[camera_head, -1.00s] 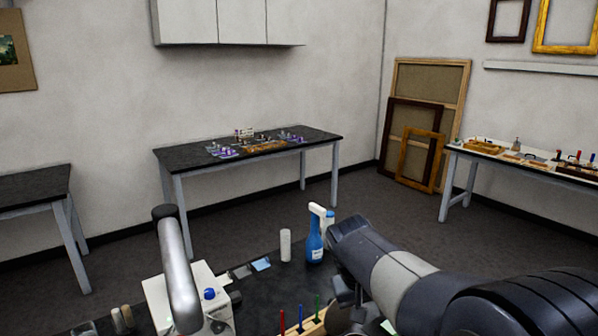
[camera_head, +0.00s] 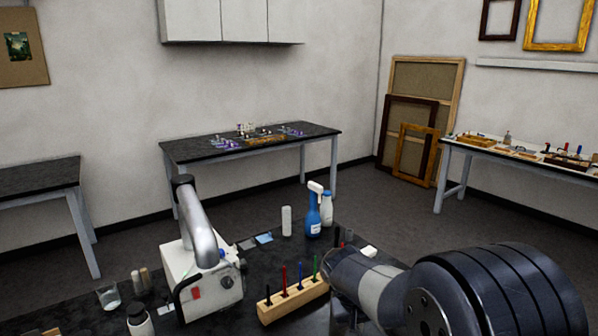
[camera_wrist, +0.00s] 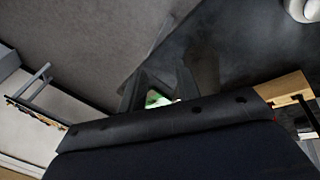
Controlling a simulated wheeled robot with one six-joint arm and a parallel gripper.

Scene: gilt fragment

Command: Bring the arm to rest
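My arm reaches in from the lower right in the head view, bent over the right side of the dark near table (camera_head: 262,285). My gripper (camera_wrist: 157,90) shows in the wrist view as two dark fingers with a gap between them. A small green and white patch shows in that gap, and it looks to lie beyond the fingers; I see nothing clearly held. In the head view the fingers are mostly hidden by the arm.
A wooden rack (camera_head: 293,300) with several coloured tools stands close left of my arm. A white machine (camera_head: 205,280), a blue spray bottle (camera_head: 313,215) and a white cylinder (camera_head: 286,221) share the table. Farther tables stand by the walls.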

